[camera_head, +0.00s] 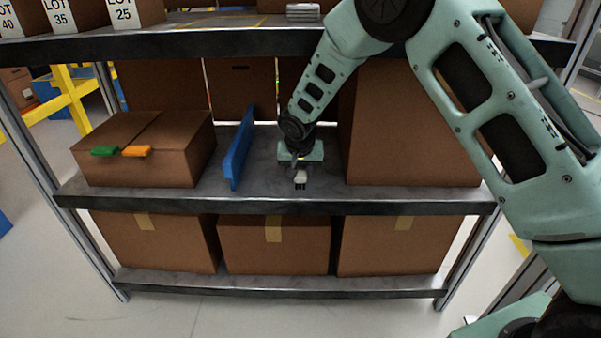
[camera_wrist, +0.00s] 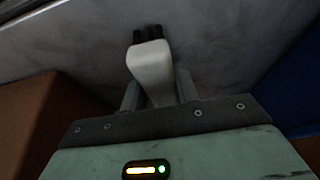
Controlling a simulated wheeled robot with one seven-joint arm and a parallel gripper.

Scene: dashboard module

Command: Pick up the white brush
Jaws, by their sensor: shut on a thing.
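The white brush (camera_wrist: 151,70) is a pale block with dark bristles at its far end. In the wrist view it sits between the two fingers of my gripper (camera_wrist: 158,88), which is shut on it. In the head view the brush (camera_head: 300,177) shows as a small white piece with dark tips below my gripper (camera_head: 300,168), near the front edge of the middle shelf (camera_head: 262,190). I cannot tell whether the brush touches the shelf. The part of it between the fingers is partly hidden.
A blue upright panel (camera_head: 238,150) stands left of my gripper. A large cardboard box (camera_head: 405,130) is close on the right. A box (camera_head: 145,150) with green and orange clips on it is at the left. The upper shelf (camera_head: 190,42) is overhead.

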